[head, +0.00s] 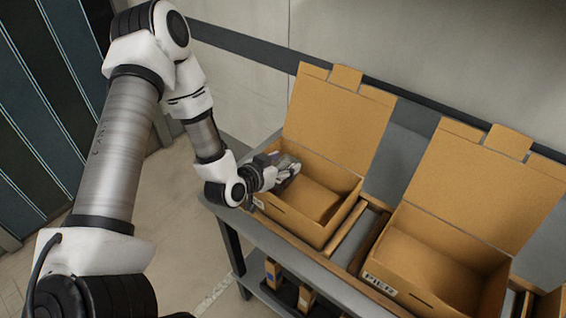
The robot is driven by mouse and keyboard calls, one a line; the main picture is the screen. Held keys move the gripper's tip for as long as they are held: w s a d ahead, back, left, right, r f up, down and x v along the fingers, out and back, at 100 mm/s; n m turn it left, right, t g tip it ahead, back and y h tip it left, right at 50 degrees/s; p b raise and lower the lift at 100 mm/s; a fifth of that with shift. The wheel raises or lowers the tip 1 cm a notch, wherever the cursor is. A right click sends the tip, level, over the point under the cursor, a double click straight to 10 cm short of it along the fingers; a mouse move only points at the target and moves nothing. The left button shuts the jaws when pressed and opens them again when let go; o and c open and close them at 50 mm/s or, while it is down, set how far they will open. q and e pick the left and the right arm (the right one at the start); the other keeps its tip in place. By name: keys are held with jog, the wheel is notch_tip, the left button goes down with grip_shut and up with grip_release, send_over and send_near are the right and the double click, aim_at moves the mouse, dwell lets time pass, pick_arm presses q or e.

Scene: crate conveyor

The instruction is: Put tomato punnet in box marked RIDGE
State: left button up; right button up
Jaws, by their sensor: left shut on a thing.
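My left gripper (291,170) reaches in over the left side of the left open cardboard box (312,227). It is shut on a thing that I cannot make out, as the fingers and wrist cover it. No tomato punnet can be clearly seen. The left box has a small white label (259,203) on its front, partly behind my wrist and too small to read. The visible part of its floor looks bare. No label that I can read says RIDGE. My right gripper is not in view.
A second open cardboard box (428,258), marked PIER, stands to the right and looks empty. Both lids (340,115) stand up at the back. The boxes rest on a grey conveyor bench (352,240). Small items (273,273) sit on a lower shelf. Clear floor lies left of the bench.

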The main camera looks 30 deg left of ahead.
pick_arm(q)
jog(key=o, duration=1.2)
jog(key=shift+c, duration=0.2)
jog(key=shift+r, duration=0.1)
jog(key=shift+r+p, duration=0.45)
jog(key=shift+p, duration=0.05)
jog(key=v, duration=0.6)
jog(key=shift+s+r, duration=0.2)
jog(key=p+v, duration=0.2)
jog(key=p, duration=0.1)
jog(key=p+v, duration=0.2)
jog(key=p, duration=0.1)
jog(key=shift+s+r, duration=0.25)
jog(key=shift+r, duration=0.15)
jog(key=shift+s+a+f+p, duration=0.1)
jog(key=shift+s+f+p, duration=0.1)
jog(key=shift+s+p, duration=0.4)
